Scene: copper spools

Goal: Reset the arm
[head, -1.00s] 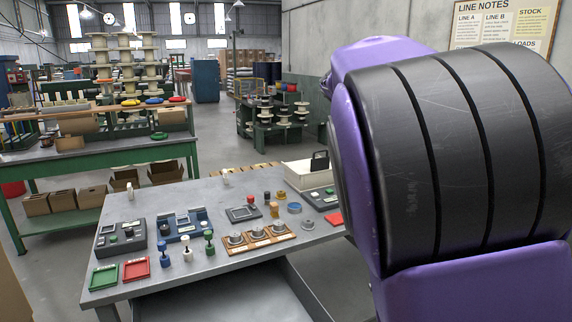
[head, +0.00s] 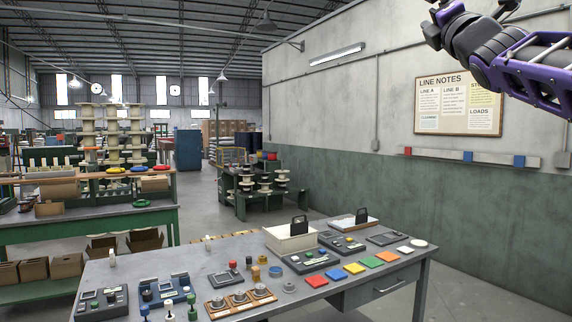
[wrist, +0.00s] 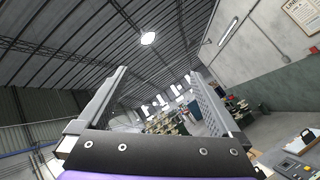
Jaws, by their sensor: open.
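My arm, purple and black, reaches in at the upper right of the head view, raised high in front of the wall. The gripper is open and empty, tilted up toward the ceiling, and touches nothing.
A grey workbench (head: 345,296) stands below with control boxes, a white bin (head: 290,241), coloured squares and small spools. A green bench (head: 100,226) stands at the left. A notice board (head: 458,103) hangs on the right wall. The air above the workbench is clear.

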